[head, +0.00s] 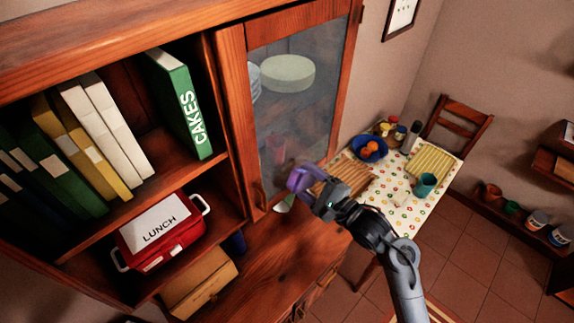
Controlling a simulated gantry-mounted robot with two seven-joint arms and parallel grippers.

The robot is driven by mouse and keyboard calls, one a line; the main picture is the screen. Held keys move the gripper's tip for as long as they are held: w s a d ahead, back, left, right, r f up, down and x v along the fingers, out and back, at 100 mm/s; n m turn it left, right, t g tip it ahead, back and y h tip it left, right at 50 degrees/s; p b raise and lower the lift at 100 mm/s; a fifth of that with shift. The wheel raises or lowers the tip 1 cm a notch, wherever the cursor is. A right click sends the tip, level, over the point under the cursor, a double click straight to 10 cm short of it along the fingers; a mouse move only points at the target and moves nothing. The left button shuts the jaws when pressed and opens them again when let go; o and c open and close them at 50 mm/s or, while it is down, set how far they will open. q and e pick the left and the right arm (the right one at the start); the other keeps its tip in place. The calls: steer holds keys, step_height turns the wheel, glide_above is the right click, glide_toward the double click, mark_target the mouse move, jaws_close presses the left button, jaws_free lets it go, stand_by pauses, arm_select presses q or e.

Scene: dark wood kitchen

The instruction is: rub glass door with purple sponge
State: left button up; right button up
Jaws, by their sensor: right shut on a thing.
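The glass door (297,111) is a tall pane in an orange-brown wood frame on the cabinet, at the centre of the head view. It looks shut, and the pane looks hazy. My right gripper (305,184) is at the lower right part of the door. It is shut on the purple sponge (299,179), which is partly hidden by the fingers. The sponge is close to the lower pane; I cannot tell whether it touches the glass. My left gripper is not in view.
Open shelves left of the door hold several books, a green CAKES binder (181,103) and a red LUNCH box (158,234). A wooden counter (285,257) lies below. A table (409,197) with a blue bowl (369,149) and teal mug (425,185) stands right, with a chair (459,128) behind.

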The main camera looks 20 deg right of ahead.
glide_toward(281, 175)
steer(key=shift+b+x, duration=2.3)
steer(key=shift+b, duration=0.05)
steer(key=shift+w+f, duration=0.1)
steer(key=shift+w, duration=0.05)
steer(key=shift+w, duration=0.2)
steer(key=shift+x, duration=0.8)
